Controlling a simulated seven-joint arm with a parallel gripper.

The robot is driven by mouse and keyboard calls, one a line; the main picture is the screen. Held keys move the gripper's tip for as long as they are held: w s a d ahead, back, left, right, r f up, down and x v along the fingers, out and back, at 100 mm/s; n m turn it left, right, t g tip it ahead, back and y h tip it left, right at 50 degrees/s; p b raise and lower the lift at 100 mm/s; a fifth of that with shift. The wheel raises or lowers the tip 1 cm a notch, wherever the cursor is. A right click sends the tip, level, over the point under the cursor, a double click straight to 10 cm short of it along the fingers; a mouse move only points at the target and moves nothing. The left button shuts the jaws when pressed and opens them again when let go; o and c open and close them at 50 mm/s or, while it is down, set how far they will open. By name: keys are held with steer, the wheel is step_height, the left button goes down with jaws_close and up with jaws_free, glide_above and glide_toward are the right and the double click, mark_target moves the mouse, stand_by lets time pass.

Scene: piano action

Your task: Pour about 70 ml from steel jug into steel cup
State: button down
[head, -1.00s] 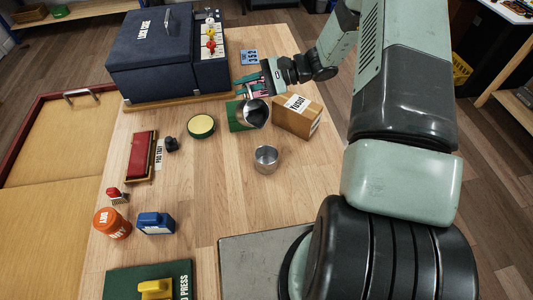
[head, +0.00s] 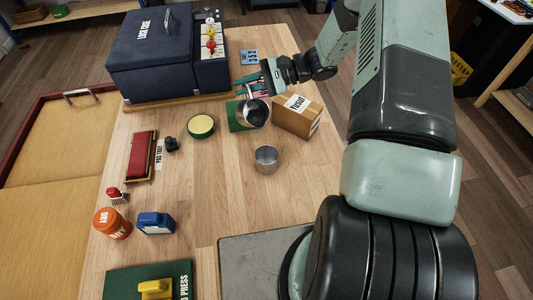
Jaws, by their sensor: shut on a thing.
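The steel jug (head: 256,113) is tilted, its open mouth toward the camera, above and behind the steel cup. My gripper (head: 250,88) is shut on the jug from the far side; its fingertips are partly hidden behind the jug. The steel cup (head: 266,159) stands upright on the wooden table (head: 225,215), apart from the jug. I cannot tell whether any liquid is in the cup, and no stream shows between jug and cup.
A cardboard box (head: 297,119) stands right of the jug. A green block (head: 236,117) and a round green-rimmed tin (head: 201,126) are to its left. A dark blue case (head: 150,55) fills the back left.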

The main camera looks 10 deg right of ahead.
steer(key=shift+w+a+f+m, duration=0.1)
steer(key=shift+w+f+m, duration=0.25)
steer(key=shift+f+m, duration=0.1)
steer(key=shift+w+m+g, duration=0.25)
steer(key=shift+w+g, duration=0.1)
steer(key=shift+g, duration=0.05)
steer(key=w, duration=0.1)
steer(key=w+m, duration=0.1)
steer(key=g+h, duration=0.1)
steer(key=shift+w+a+f+m, duration=0.35)
steer(key=shift+w+a+m, duration=0.05)
steer(key=shift+w+a+f+m+g, duration=0.1)
steer(key=shift+w+a+m+g, duration=0.05)
steer(key=shift+w+m+g, duration=0.6)
steer(key=shift+w+f+m+g+h, duration=0.35)
steer(key=shift+w+f+m, duration=0.2)
steer(key=shift+f+m, duration=0.3)
steer(key=shift+a, duration=0.1)
